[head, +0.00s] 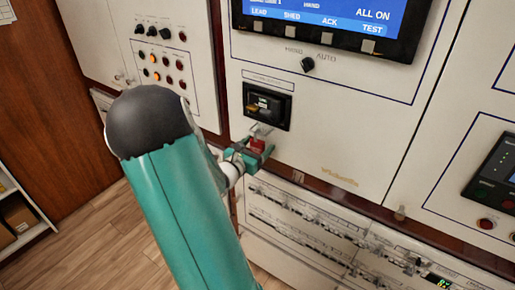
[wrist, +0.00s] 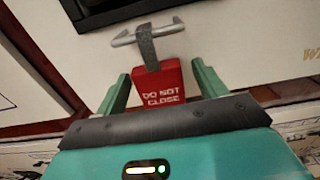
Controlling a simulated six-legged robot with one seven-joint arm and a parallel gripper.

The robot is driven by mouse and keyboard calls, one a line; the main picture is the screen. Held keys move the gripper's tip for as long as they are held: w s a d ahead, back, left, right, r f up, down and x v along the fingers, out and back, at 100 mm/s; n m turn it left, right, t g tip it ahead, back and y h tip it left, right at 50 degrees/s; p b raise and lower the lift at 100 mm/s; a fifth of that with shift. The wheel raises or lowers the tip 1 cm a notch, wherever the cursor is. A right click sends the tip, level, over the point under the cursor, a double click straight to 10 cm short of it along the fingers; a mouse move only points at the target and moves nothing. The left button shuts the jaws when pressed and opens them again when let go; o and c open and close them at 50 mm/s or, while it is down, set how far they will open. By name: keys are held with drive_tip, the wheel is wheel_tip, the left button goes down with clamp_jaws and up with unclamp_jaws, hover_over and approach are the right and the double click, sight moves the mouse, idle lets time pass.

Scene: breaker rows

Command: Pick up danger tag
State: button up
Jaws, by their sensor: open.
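The danger tag (wrist: 160,86) is a red block with the white words "DO NOT CLOSE". It hangs by a grey strap from a small metal bar handle (wrist: 148,34) on the white cabinet front. In the head view the red tag (head: 257,145) shows at the end of my arm, below the dark recessed slot. My gripper (wrist: 160,84) is open, with one green finger on each side of the tag. Gaps show between the fingers and the tag's sides. The tag's lower edge is hidden behind my gripper's dark front edge. My gripper (head: 258,148) also shows in the head view.
A recessed black module (head: 267,106) sits just above the tag. Rows of breakers (head: 310,225) run along the panel below. A screen panel (head: 325,20) is above, and a panel of knobs and lamps (head: 165,60) is at left. Open wooden floor (head: 120,235) lies at lower left.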

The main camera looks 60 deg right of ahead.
drive_tip(key=shift+d, duration=0.15)
drive_tip(key=shift+c, duration=0.2)
drive_tip(key=c, duration=1)
drive_tip(key=shift+r, duration=0.1)
